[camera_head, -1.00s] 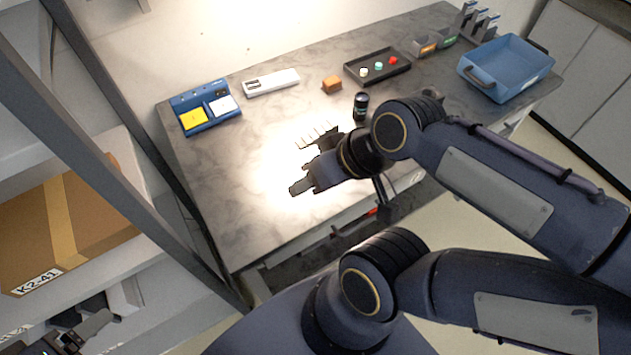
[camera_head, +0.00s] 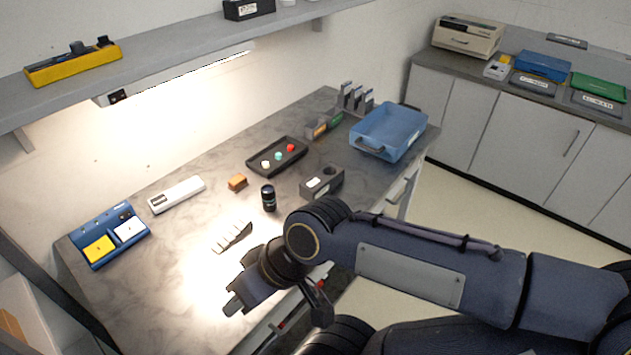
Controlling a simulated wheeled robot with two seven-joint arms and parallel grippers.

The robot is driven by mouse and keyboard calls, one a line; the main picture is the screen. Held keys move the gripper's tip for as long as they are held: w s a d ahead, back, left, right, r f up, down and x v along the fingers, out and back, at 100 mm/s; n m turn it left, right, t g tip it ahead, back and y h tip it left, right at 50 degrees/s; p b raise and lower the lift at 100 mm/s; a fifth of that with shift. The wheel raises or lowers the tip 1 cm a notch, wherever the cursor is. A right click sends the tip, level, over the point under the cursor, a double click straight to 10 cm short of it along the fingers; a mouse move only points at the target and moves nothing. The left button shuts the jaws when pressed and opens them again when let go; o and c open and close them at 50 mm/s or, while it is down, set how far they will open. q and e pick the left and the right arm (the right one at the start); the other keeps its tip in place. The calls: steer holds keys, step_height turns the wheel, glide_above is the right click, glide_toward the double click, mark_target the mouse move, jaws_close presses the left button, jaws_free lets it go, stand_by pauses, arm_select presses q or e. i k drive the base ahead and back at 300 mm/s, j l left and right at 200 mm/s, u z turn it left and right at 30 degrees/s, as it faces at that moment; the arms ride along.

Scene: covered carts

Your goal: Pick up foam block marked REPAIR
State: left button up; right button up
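I cannot read the word REPAIR on anything. A small orange-brown block (camera_head: 237,182) lies on the grey marbled bench, left of a dark cylinder (camera_head: 268,197). A grey block with a pale label and a round hole (camera_head: 322,183) sits right of the cylinder, behind my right forearm. My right gripper (camera_head: 238,283) is over the bench's front part, nearer me than both blocks and touching neither. Its fingers look apart, with nothing seen between them. My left gripper is out of view.
A white slotted piece (camera_head: 232,236) lies just beyond my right gripper. A blue device (camera_head: 108,237), a white device (camera_head: 176,194), a black tray with coloured buttons (camera_head: 277,158) and a blue bin (camera_head: 388,134) stand on the bench. A shelf (camera_head: 190,51) overhangs the back.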

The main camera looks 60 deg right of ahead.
mark_target(319, 183)
steer(key=k+l+z, duration=0.1)
steer(key=z, duration=0.25)
steer(key=k+l+z, duration=0.1)
steer(key=z, duration=0.25)
steer(key=k+l+z, duration=0.15)
steer(key=z, duration=0.85)
steer(key=u, duration=0.55)
steer(key=i+l+u, duration=0.1)
steer(key=u, duration=0.3)
steer(key=l+u, duration=0.5)
steer(key=u, duration=0.25)
steer(key=l+u, duration=0.25)
steer(key=u, duration=0.15)
steer(key=l+u, duration=0.1)
steer(key=l, duration=0.4)
steer(key=k+l+u, duration=0.1)
steer(key=l, duration=0.35)
steer(key=k+l+u, duration=0.15)
steer(key=l, duration=0.3)
steer(key=l+u, duration=0.1)
steer(key=l, duration=0.35)
steer(key=k, duration=0.05)
